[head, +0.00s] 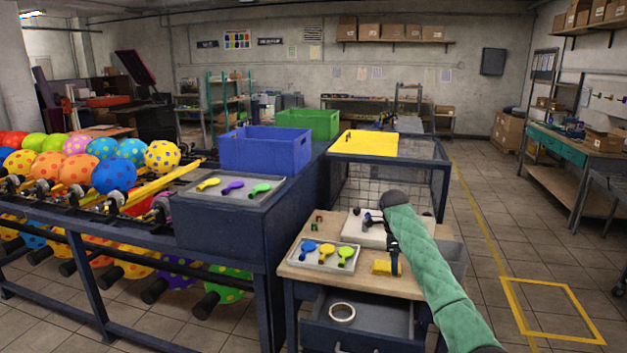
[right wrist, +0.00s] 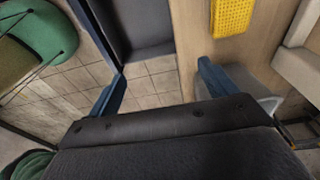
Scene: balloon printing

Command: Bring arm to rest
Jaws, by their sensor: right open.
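My right arm, in a green quilted sleeve (head: 425,265), comes in from the lower right in the head view. Its dark gripper (head: 394,262) hangs down over the right part of the small wooden table (head: 300,268), close to a yellow block (head: 382,268). In the right wrist view, the two blue fingers of my right gripper (right wrist: 160,72) stand wide apart with nothing between them. The yellow block (right wrist: 234,17) lies on the wood beyond the fingers, apart from them. My left gripper is not in view.
A tray (head: 322,265) with blue, yellow and green balloons lies on the table. An open drawer (head: 358,325) below holds a tape roll (head: 342,312). Blue (head: 265,150) and green (head: 308,124) bins stand behind. Balloon racks fill the left.

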